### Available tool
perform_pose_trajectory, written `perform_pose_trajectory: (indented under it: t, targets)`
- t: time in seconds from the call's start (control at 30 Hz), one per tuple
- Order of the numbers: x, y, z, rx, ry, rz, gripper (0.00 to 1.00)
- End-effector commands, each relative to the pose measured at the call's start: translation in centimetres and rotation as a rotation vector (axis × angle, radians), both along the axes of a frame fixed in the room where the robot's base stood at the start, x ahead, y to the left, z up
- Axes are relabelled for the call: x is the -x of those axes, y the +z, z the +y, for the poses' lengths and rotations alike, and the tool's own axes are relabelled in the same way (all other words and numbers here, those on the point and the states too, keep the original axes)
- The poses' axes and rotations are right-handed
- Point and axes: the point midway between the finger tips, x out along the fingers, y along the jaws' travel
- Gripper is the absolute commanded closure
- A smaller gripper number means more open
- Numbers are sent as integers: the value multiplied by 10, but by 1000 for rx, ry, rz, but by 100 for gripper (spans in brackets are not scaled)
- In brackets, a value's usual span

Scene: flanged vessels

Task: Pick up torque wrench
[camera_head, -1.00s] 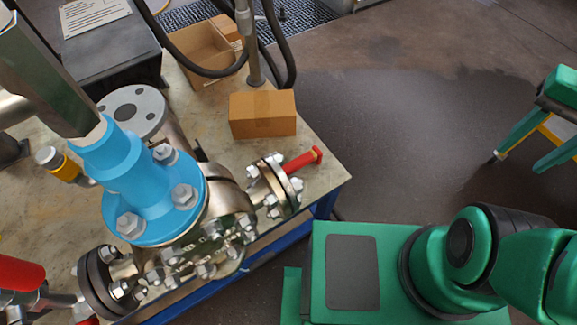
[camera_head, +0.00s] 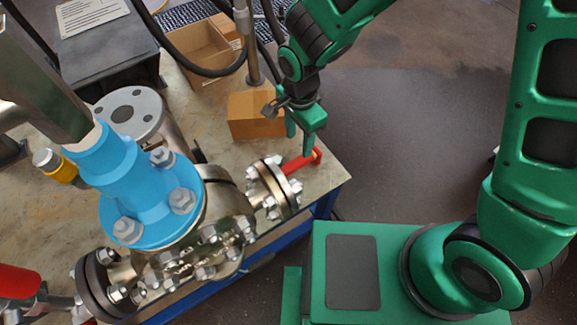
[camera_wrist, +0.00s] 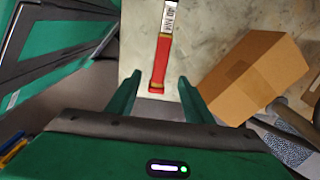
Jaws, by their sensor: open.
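The torque wrench (camera_head: 300,162) lies on the workbench beside the flanged pipe, its red handle toward the bench corner. In the wrist view its red handle (camera_wrist: 161,65) runs up to a silver shaft with a printed scale, cut off by the top edge. My gripper (camera_head: 301,137) hangs just above and behind the handle in the head view. In the wrist view my gripper (camera_wrist: 160,82) is open, with the handle's end lined up between its two green fingers and nothing held. The wrench's head is hidden behind the flanges in the head view.
A closed cardboard box (camera_head: 255,115) stands close beside my gripper; it also shows in the wrist view (camera_wrist: 255,75). The blue-topped flanged vessel (camera_head: 150,190) and its side flange (camera_head: 275,187) stand left of the wrench. An open carton (camera_head: 190,55) is farther back.

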Motion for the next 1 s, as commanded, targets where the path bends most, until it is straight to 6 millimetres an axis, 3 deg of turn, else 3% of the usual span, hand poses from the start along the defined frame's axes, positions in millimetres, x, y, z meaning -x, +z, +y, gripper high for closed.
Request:
perform_pose_trajectory:
  t: [0.17,0.4,0.73,1.0]
  targets:
    - [13,-18,21,-8,-18,10,53]
    - [14,-52,21,-7,-20,12,53]
    - [14,-75,21,-8,-20,10,53]
    - [15,-109,22,-8,-20,10,53]
